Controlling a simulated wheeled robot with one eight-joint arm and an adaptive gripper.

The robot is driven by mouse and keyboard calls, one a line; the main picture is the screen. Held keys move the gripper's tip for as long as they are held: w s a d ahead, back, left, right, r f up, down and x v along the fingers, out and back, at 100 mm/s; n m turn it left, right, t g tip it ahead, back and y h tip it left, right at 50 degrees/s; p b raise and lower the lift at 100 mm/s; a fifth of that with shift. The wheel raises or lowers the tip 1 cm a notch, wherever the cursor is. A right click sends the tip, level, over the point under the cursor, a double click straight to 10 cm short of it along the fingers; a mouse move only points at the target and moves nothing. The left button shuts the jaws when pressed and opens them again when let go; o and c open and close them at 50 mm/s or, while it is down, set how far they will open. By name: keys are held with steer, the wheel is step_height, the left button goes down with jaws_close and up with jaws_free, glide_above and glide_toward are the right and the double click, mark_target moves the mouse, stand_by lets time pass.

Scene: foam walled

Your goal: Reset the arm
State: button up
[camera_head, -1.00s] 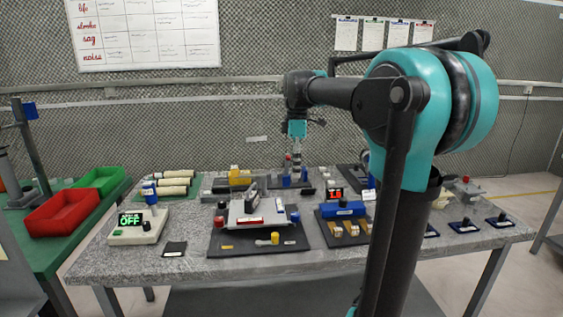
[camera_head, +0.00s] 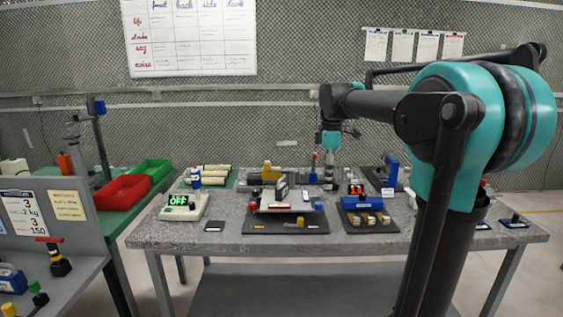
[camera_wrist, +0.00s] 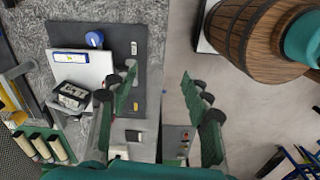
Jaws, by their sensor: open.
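My arm reaches from the right of the head view out over the back of the grey speckled table (camera_head: 225,240). My gripper (camera_head: 330,165) hangs above the table there, small and partly lost among the things behind it. In the wrist view, the two green ribbed fingers of my gripper (camera_wrist: 162,88) stand wide apart with nothing between them. Below the left finger is a dark board with a pale device (camera_wrist: 85,65), a blue knob (camera_wrist: 94,39) and a dark block.
A device reading OFF (camera_head: 183,206) stands at the table's left. A blue-topped device (camera_head: 368,200) stands right of centre. Red (camera_head: 122,190) and green (camera_head: 152,170) bins lie on a side table. A wooden barrel (camera_wrist: 255,38) shows in the wrist view.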

steer(key=s+d+f+m+t, duration=0.2)
steer(key=s+f+m, duration=0.6)
steer(key=s+f, duration=0.3)
steer(key=s+d+f+m+t, duration=0.2)
steer(key=s+f+m, duration=0.6)
steer(key=f, duration=0.8)
steer(key=s, duration=0.2)
steer(key=shift+s+d+f, duration=0.2)
steer(key=shift+s+f, duration=0.15)
